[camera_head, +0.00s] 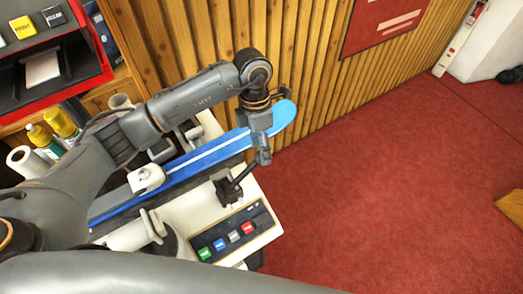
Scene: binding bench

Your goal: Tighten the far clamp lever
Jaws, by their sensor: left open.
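A blue ski (205,157) with a pale stripe lies on the white bench (195,212), its light blue tip up and to the right. A dark clamp lever (243,176) on a black base rises beside the ski at the bench's right end. My left gripper (262,150) is above that end of the ski, close to the lever's upper end. It is open; I cannot tell whether a finger touches the lever. The gripper covers part of the ski. My right gripper is not in view.
A panel with coloured buttons (233,234) is at the bench's near right corner. A white fitting (147,179) sits at the ski. Yellow bottles (61,122) and a white roll (27,161) stand at the left. A wooden slat wall (310,70) is behind; red floor (400,200) is clear at right.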

